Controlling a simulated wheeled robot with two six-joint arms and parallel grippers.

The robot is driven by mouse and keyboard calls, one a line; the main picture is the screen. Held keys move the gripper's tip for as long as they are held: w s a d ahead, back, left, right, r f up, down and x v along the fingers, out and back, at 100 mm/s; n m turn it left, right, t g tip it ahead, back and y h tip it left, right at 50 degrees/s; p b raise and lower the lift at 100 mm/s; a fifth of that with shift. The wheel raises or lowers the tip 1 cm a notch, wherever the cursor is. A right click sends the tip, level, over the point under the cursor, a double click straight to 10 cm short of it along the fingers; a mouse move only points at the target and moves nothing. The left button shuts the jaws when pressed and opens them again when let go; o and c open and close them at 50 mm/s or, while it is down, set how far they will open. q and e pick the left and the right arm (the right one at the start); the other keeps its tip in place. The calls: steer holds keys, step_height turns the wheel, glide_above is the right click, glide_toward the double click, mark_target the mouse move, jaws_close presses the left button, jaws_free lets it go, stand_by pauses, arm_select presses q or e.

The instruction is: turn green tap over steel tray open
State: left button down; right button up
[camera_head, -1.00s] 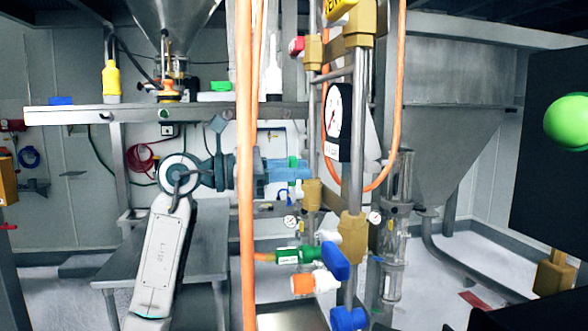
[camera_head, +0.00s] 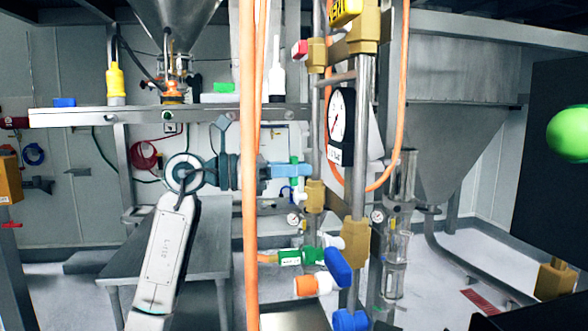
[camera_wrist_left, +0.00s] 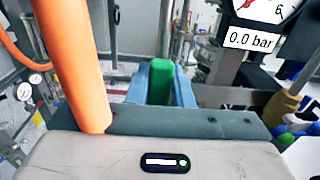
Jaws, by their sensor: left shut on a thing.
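The green tap's handle (camera_head: 295,184) stands beside the vertical pipework in the middle of the head view. My left gripper (camera_head: 291,170) reaches it from the left, and its blue fingers are shut on the handle. In the left wrist view the green handle (camera_wrist_left: 160,83) sits between the two blue fingers (camera_wrist_left: 160,88), partly hidden by them. The tap's body is not clearly visible behind the fingers. A flat grey metal surface (camera_head: 285,320), perhaps the steel tray, shows at the bottom of the head view. My right gripper is not in view.
An orange hose (camera_head: 248,220) hangs in front of my left arm and close to the wrist camera. A pressure gauge (camera_head: 341,118) reading 0.0 bar is right of the tap. Below are a green fitting (camera_head: 289,258) and a blue handle (camera_head: 338,266).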

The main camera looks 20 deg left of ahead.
arm_select(q)
steer(key=c, duration=1.3)
jaws_free()
steer(key=b+v, duration=0.5)
steer(key=v, duration=0.6)
steer(key=shift+d, duration=0.1)
